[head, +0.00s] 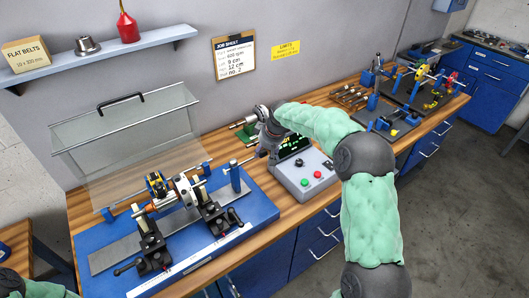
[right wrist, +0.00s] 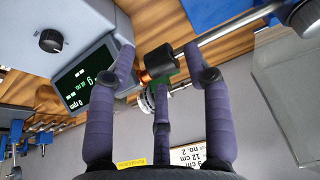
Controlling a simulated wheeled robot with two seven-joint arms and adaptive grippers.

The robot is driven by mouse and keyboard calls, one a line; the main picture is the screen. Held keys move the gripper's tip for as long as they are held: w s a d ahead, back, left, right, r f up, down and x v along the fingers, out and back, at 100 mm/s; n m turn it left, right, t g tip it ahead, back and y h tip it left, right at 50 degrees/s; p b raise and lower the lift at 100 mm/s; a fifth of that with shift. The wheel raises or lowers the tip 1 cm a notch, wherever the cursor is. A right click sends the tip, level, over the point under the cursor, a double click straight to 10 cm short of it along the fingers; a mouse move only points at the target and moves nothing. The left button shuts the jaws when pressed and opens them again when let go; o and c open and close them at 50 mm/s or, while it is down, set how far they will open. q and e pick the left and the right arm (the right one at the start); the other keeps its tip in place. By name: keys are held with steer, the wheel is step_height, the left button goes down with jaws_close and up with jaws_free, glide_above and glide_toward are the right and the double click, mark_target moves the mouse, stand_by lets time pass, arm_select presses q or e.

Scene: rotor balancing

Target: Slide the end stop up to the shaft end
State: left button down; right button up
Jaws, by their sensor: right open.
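The end stop (head: 235,178) is a blue post at the right end of the blue balancing stand, with a rod through it. The rotor (head: 157,186) sits on its shaft to the left of the post. In the right wrist view a steel rod (right wrist: 230,32) ends in a black knob (right wrist: 160,64), which seems to be the stop's. The shaft end is not clear. My left gripper is out of view.
The control box (head: 304,178) stands close to the right gripper. A clear guard (head: 125,130) rises behind the stand. A green-based tool (head: 246,135) lies behind the gripper. Trays with tools (head: 385,125) fill the bench's far right.

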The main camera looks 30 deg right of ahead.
steer(key=shift+w+f, duration=0.1)
steer(key=shift+f, duration=0.25)
